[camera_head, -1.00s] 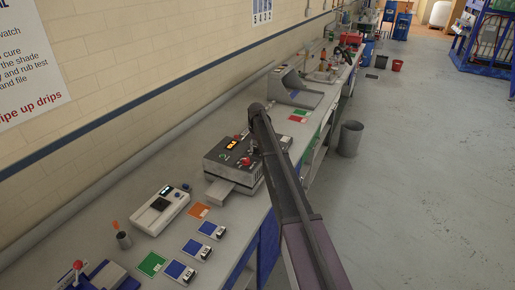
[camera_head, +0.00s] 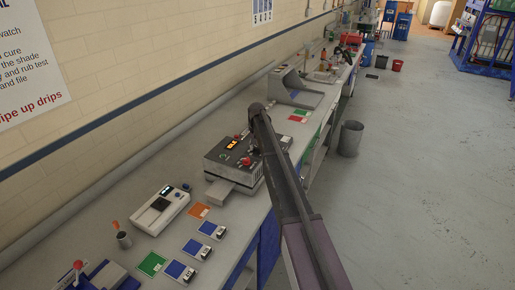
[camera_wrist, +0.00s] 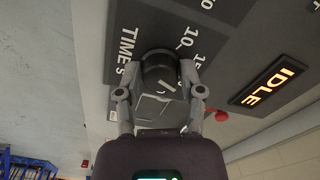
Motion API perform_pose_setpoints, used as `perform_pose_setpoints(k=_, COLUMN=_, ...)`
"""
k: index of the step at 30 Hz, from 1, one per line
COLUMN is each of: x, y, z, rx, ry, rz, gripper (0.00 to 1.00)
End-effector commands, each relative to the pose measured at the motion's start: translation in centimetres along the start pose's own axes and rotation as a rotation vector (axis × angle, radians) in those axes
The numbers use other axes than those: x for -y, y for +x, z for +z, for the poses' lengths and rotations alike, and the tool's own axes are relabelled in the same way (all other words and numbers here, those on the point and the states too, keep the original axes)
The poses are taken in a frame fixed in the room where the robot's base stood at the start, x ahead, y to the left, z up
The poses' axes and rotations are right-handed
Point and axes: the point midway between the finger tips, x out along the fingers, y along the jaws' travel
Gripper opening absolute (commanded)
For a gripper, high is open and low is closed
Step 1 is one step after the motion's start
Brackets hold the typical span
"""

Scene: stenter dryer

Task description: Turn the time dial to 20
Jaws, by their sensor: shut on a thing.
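The time dial (camera_wrist: 159,66) is a round dark knob on the dark panel of the dryer, beside the printed words "TIME s" in the wrist view. Numbers 10 and 15 show beside it; other scale marks are partly hidden or cut off. A short white mark shows on the knob near my fingers, but I cannot tell which number it points to. My gripper (camera_wrist: 158,84) is shut on the dial, with one finger on each side. In the head view, the dryer (camera_head: 233,165) is a grey box on the bench, and my arm hides the dial.
An amber "IDLE" display (camera_wrist: 269,80) and a red button (camera_wrist: 221,115) are close to my gripper. On the bench (camera_head: 100,237) lie colored cards and a white instrument (camera_head: 160,210). The floor (camera_head: 430,190) to the right is open, with a grey bin (camera_head: 350,138) beside the bench.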

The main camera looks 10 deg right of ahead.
Motion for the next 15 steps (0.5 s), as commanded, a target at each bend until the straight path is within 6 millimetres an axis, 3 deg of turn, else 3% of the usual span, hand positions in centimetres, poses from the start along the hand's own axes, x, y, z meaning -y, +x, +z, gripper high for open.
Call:
perform_pose_setpoints(k=3, x=-0.09, y=0.06, z=0.36, rx=0.008, ry=-0.001, rz=0.002, gripper=0.02)
perform_pose_setpoints(k=4, x=-0.1, y=0.06, z=0.37, rx=0.008, ry=-0.001, rz=0.002, gripper=0.59)
perform_pose_setpoints(k=7, x=-0.09, y=0.05, z=0.3, rx=0.006, ry=-0.001, rz=0.002, gripper=0.86)
perform_pose_setpoints(k=15, x=-0.07, y=0.02, z=0.11, rx=0.003, ry=-0.001, rz=0.001, gripper=0.86)
